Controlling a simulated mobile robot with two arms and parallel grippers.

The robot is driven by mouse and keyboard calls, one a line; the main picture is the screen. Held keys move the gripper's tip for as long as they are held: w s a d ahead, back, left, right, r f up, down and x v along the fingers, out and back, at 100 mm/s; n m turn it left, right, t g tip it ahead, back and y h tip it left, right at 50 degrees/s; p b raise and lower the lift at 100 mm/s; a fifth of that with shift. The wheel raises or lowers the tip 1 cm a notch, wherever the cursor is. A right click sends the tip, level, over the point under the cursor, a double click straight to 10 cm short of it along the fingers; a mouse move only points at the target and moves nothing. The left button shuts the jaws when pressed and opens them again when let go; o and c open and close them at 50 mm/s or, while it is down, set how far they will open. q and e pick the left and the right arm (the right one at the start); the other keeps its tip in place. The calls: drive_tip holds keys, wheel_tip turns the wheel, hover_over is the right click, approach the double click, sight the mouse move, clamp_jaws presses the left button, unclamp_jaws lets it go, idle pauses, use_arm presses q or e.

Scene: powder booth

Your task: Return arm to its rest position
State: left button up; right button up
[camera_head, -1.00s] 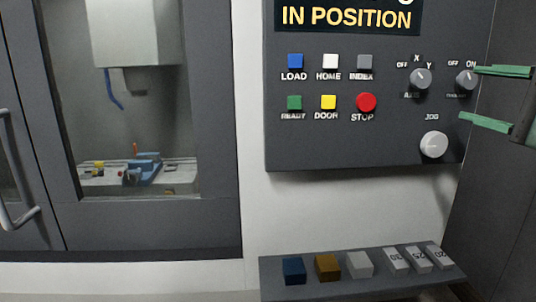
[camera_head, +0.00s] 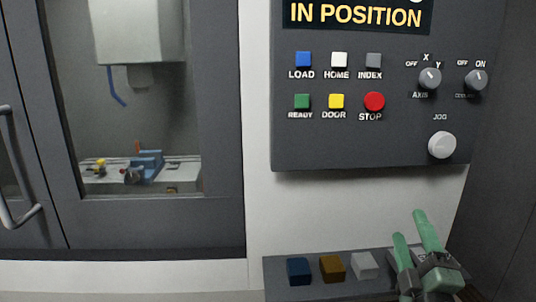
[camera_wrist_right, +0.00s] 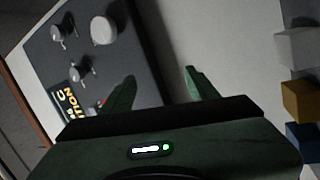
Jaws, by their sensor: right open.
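My right gripper (camera_head: 412,236) has green fingers and is open and empty. In the head view it is at the lower right, in front of the right end of the block shelf, below the control panel (camera_head: 300,145). The fingers touch nothing that I can see. My left gripper is in neither view.
The panel carries buttons, an axis knob (camera_head: 430,78), another knob (camera_head: 476,80) and a jog knob (camera_head: 442,145). A grey shelf (camera_head: 318,291) holds blue, orange and pale blocks. A machine door with a window and handle (camera_head: 14,170) stands at left.

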drive_tip(key=s+f+m+g, duration=0.4)
drive_tip(key=s+f+g, duration=0.1)
drive_tip(key=f, duration=0.7)
drive_tip(key=s+f+m+g, duration=0.5)
drive_tip(key=f, duration=0.8)
drive_tip(key=s+a+f+m+g+y, duration=0.1)
drive_tip(key=s+a+f+g, duration=0.3)
drive_tip(key=s, duration=0.4)
drive_tip(key=s+a+f+m+g+y, duration=0.2)
drive_tip(key=s+a+f+g, duration=0.1)
drive_tip(key=s+f, duration=0.45)
drive_tip(key=s+f+g, duration=0.2)
drive_tip(key=s+f, duration=0.1)
drive_tip(key=f, duration=2.3)
drive_tip(key=s+d+f+g, duration=0.1)
drive_tip(key=s+d+f, duration=0.2)
drive_tip(key=s+f, duration=1.3)
drive_tip(key=shift+s+n, duration=0.3)
drive_tip(key=shift+s, duration=0.05)
